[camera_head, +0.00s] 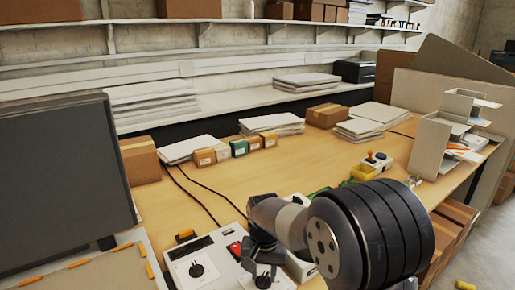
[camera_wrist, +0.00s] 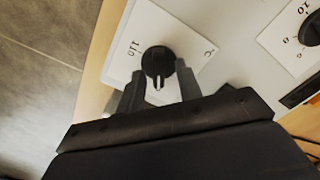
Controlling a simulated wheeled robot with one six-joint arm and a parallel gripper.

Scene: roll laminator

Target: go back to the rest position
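My gripper (camera_wrist: 159,85) is at the control panel (camera_head: 219,263) of the laminator. In the wrist view its two fingers stand apart, one on each side of a black knob (camera_wrist: 158,62) on a white dial plate marked 110 and C. Nothing is lifted. I cannot tell whether the fingertips touch the knob. In the head view my gripper (camera_head: 262,262) points down over the right-hand dial, and my arm hides part of the panel. A second dial (camera_head: 197,269) is to its left; it also shows at the wrist view's upper right (camera_wrist: 308,30).
A dark monitor-like panel (camera_head: 60,175) stands at the left. Cardboard boxes (camera_head: 140,160), paper stacks (camera_head: 365,128) and a white file holder (camera_head: 440,140) line the wooden table (camera_head: 310,160). Shelves run along the wall.

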